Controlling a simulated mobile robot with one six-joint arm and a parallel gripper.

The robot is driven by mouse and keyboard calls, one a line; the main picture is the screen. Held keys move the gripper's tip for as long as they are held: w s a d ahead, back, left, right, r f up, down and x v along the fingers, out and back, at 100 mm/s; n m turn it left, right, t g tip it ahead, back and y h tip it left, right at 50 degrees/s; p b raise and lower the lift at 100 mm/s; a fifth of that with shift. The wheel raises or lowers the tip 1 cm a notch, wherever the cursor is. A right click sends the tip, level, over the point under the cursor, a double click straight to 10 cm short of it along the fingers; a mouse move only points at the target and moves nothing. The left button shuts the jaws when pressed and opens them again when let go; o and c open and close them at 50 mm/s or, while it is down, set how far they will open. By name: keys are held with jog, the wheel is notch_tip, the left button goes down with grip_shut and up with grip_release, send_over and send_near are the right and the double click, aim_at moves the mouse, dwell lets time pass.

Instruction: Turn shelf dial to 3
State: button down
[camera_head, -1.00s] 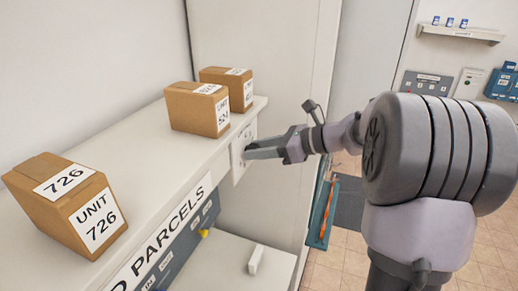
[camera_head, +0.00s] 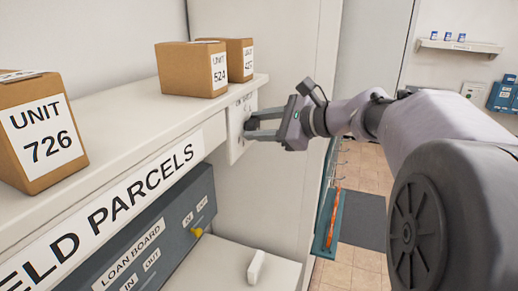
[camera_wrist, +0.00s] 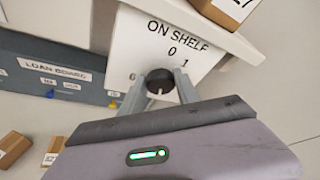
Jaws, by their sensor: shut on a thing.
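The shelf dial panel (camera_head: 238,122) is a white plate on the end of the shelf. In the wrist view the panel (camera_wrist: 150,45) reads "ON SHELF" with 0 and 1 visible and another mark at its left. The dark round dial (camera_wrist: 160,84) sits between my fingertips. My gripper (camera_head: 250,125) reaches the panel from the right, and in the wrist view my gripper (camera_wrist: 161,84) is shut on the dial. The number 3 and the lower part of the panel are hidden behind my gripper, and I cannot read the dial's pointer clearly.
Boxes marked 726 (camera_head: 42,135) and 524 (camera_head: 191,70), and another box (camera_head: 239,60), stand on the shelf (camera_head: 130,120) above the dial. A grey loan board (camera_head: 150,240) is below. A white block (camera_head: 256,266) stands on the lower surface. Open floor lies right.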

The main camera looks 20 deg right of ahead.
jog(key=n+t+b, duration=0.1)
jog(key=n+b, duration=0.1)
jog(key=b, duration=0.3)
jog(key=n+t+b, duration=0.1)
jog(key=n+b, duration=0.1)
jog(key=b, duration=0.4)
jog(key=f+n+t+b, duration=0.1)
jog(key=n+b, duration=0.1)
jog(key=b, duration=0.3)
jog(key=shift+s+a+h+b, duration=0.1)
jog(key=shift+h+b, duration=0.2)
jog(key=shift+h, duration=0.1)
jog(key=shift+r+n, duration=0.15)
jog(key=shift+n, duration=0.15)
jog(key=c, duration=0.9)
grip_release()
jog(key=v, duration=1.7)
jog(key=shift+s+f+p, duration=0.3)
jog(key=shift+p, duration=0.1)
